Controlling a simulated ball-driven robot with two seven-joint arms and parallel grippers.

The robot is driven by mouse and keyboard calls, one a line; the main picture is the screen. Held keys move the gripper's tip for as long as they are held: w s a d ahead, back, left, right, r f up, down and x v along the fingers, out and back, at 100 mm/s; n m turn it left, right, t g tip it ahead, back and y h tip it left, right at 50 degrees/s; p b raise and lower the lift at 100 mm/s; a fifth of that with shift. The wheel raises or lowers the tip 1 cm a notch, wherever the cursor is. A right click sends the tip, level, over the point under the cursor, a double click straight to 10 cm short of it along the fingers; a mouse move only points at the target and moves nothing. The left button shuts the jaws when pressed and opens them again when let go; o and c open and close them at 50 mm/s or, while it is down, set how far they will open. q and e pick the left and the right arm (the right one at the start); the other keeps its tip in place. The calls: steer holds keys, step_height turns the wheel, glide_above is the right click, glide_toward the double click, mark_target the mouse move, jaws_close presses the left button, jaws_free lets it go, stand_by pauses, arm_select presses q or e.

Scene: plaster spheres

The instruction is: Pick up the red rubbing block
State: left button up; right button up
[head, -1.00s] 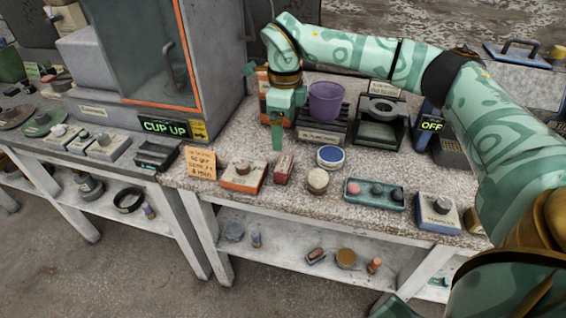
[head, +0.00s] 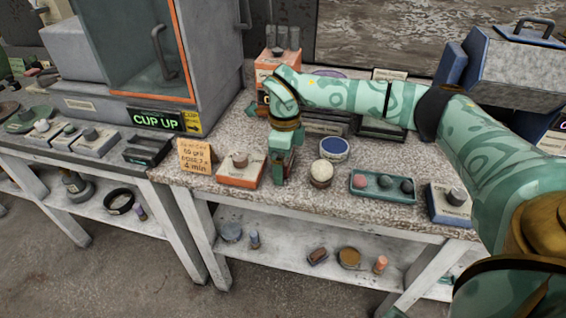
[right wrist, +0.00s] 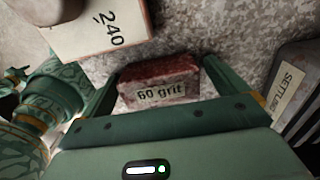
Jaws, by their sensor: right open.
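The red rubbing block, labelled "60 grit" (right wrist: 158,82), lies on the speckled bench top in the right wrist view. My right gripper (right wrist: 161,78) is open, with one finger at each side of the block. Narrow gaps seem to show between fingers and block, but contact at the lower sides cannot be told. In the head view my right gripper (head: 279,180) points down at the bench front and covers nearly all of the block. My left gripper is not in view.
A dark box labelled "SETTLING" (right wrist: 296,95) shows in the right wrist view.

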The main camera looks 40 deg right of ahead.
steer(key=shift+r, duration=0.1)
steer(key=c, duration=1.2)
steer(key=shift+c, duration=0.2)
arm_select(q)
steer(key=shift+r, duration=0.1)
arm_select(e)
steer(key=shift+r, duration=0.1)
steer(key=shift+r, duration=0.25)
step_height(320, 180, up, 3)
steer(key=shift+w+f+p, duration=0.1)
steer(key=shift+f+p, duration=0.05)
steer(key=shift+p, duration=0.8)
arm_select(q)
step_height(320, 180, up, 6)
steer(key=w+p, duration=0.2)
steer(key=p, duration=0.3)
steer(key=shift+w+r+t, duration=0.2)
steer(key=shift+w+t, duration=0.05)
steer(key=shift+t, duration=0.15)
arm_select(e)
steer(key=s+a+r, duration=0.8)
steer(key=a+r, duration=0.1)
steer(key=a, duration=0.2)
steer(key=shift+a+r, duration=0.35)
